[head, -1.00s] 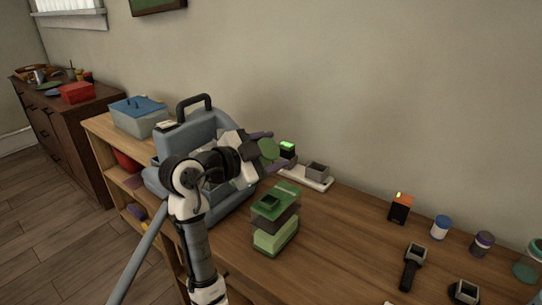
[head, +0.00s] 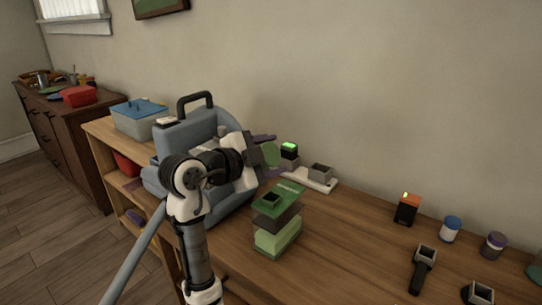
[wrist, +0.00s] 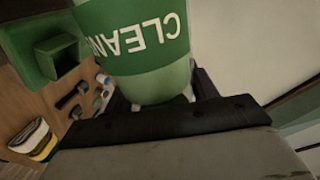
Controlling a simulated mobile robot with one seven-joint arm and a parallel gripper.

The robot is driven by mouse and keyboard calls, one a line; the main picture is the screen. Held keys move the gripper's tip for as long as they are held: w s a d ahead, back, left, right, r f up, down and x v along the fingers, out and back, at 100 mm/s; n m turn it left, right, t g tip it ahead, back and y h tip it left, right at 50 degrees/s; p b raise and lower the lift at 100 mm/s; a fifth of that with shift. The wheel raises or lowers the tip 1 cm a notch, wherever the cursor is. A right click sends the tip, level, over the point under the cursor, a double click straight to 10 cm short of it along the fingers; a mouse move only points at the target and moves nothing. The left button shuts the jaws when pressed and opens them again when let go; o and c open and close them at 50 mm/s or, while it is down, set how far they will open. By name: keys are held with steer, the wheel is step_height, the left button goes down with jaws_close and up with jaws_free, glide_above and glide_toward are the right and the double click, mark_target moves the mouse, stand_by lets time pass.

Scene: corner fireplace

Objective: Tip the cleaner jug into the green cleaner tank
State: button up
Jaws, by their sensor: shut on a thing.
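My gripper (head: 268,153) is shut on the cleaner jug (head: 271,154), above and behind the cleaner tank. In the head view only a green round part of the jug shows between the purple fingers. In the wrist view the jug (wrist: 135,45) is pale green with a green band, its lettering upside down. The green cleaner tank (head: 277,240) stands on the wooden table, with a green top and a square dark opening. Its top and opening also show at the upper left of the wrist view (wrist: 35,45), beside the jug. The jug's mouth is hidden.
A large grey-blue machine with a black handle (head: 196,97) stands left of the tank, close behind my arm. A white base with a grey socket (head: 320,172) lies behind the tank. An orange-black block (head: 406,210) and jars (head: 451,230) stand farther right. The table between is clear.

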steer(key=shift+w+a+f+m+t+y+b, duration=0.25)
steer(key=shift+f+m+b, duration=0.6)
steer(key=shift+b, duration=1.05)
steer(key=shift+s+d+f+m+t+y+b, duration=0.1)
steer(key=shift+f+m+y+b, duration=0.5)
steer(key=shift+b, duration=1.3)
stand_by(4.2)
